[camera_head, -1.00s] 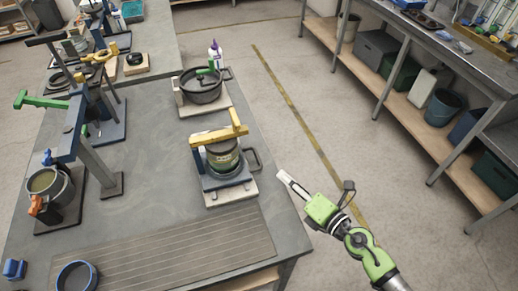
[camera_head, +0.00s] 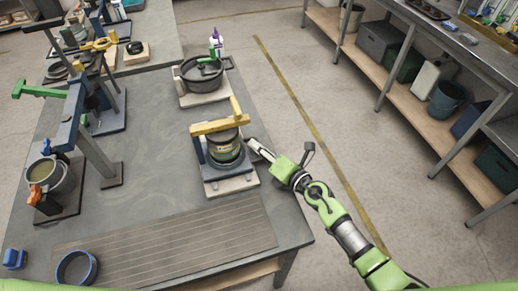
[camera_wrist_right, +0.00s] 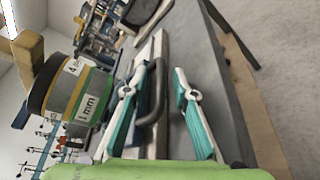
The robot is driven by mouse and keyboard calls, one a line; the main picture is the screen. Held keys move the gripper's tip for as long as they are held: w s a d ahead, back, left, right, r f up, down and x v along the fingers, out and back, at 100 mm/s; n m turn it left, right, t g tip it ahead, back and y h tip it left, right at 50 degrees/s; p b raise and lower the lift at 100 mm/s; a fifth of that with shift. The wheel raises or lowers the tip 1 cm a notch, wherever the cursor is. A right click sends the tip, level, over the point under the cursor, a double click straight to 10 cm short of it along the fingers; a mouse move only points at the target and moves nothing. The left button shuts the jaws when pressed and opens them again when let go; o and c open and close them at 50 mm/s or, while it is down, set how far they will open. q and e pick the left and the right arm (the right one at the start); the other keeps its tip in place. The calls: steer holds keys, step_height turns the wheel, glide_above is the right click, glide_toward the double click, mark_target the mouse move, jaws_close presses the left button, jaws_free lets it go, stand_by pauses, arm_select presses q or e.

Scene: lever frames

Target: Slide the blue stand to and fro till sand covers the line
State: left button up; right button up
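The blue stand (camera_head: 207,172) sits on a pale board near the table's right edge. It holds a stack of round sieves (camera_head: 225,150) under a yellow bar (camera_head: 219,125). In the right wrist view, the sieves (camera_wrist_right: 72,92) bear labels, one reading "1 mm", and the stand's grey loop handle (camera_wrist_right: 156,95) lies between my fingers. My right gripper (camera_head: 251,144) is at the stand's right side. Its teal-and-white fingers (camera_wrist_right: 159,76) are open, one on each side of the handle, with gaps visible. I cannot make out sand or a line. My left gripper is not in view.
Lever rigs and a bucket (camera_head: 48,174) fill the table's left side. A ribbed grey mat (camera_head: 165,242) and blue-rimmed bowl (camera_head: 76,268) lie in front. The floor to the right is clear.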

steer(key=shift+w+a, duration=0.15)
steer(key=shift+w, duration=0.05)
jaws_close()
steer(key=w, duration=0.2)
steer(key=w+a+b, duration=0.1)
steer(key=w, duration=0.2)
steer(key=w+a+b, duration=0.1)
steer(key=w, duration=0.1)
steer(key=shift+w+a+f, duration=0.2)
steer(key=shift+w, duration=0.1)
steer(key=shift+r, duration=0.25)
steer(key=shift+c, duration=0.9)
jaws_free()
steer(key=shift+o, duration=0.9)
steer(key=shift+w+f, duration=0.15)
steer(key=shift+w, duration=0.05)
